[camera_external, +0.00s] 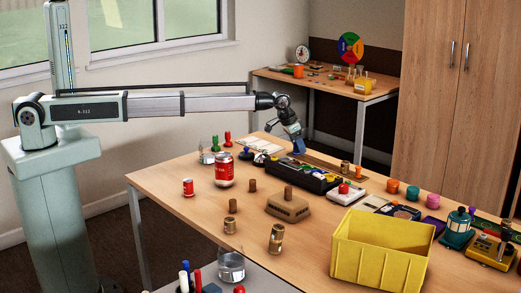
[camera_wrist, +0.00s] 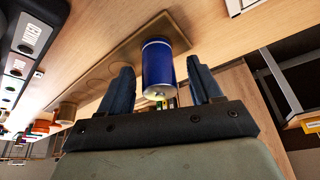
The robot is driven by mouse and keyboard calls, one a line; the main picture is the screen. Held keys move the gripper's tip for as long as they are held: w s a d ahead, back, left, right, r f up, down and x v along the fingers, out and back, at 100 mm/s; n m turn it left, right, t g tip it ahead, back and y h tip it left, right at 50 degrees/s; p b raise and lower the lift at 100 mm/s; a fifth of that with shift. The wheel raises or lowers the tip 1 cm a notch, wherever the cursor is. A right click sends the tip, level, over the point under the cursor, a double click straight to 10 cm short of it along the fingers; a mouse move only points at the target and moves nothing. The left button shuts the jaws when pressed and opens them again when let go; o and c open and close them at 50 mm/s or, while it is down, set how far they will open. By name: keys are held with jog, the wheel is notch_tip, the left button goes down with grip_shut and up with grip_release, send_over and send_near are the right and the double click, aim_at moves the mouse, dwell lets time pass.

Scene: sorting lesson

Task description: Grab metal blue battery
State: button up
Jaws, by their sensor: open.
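The metal blue battery (camera_wrist: 158,68) shows in the wrist view as a shiny blue cylinder with silver ends. It is at a wooden board with round recesses (camera_wrist: 112,60). My gripper (camera_wrist: 159,75) is open, with one dark blue finger on each side of the battery and a visible gap at both sides. In the external view my gripper (camera_external: 298,147) is low over the far side of the table. A blue patch shows there, but I cannot tell battery from fingers.
A long black case (camera_external: 302,176) lies just in front of my gripper. White sheets and stamps (camera_external: 246,153) are to its left. A yellow crate (camera_external: 381,250), cans (camera_external: 224,169) and several small brown cylinders (camera_external: 233,206) stand nearer the front.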

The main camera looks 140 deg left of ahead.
jog(key=shift+a+f, duration=0.1)
jog(key=shift+f, duration=0.3)
jog(key=shift+c, duration=0.3)
jog(key=shift+r, duration=0.1)
jog(key=c, duration=1.1)
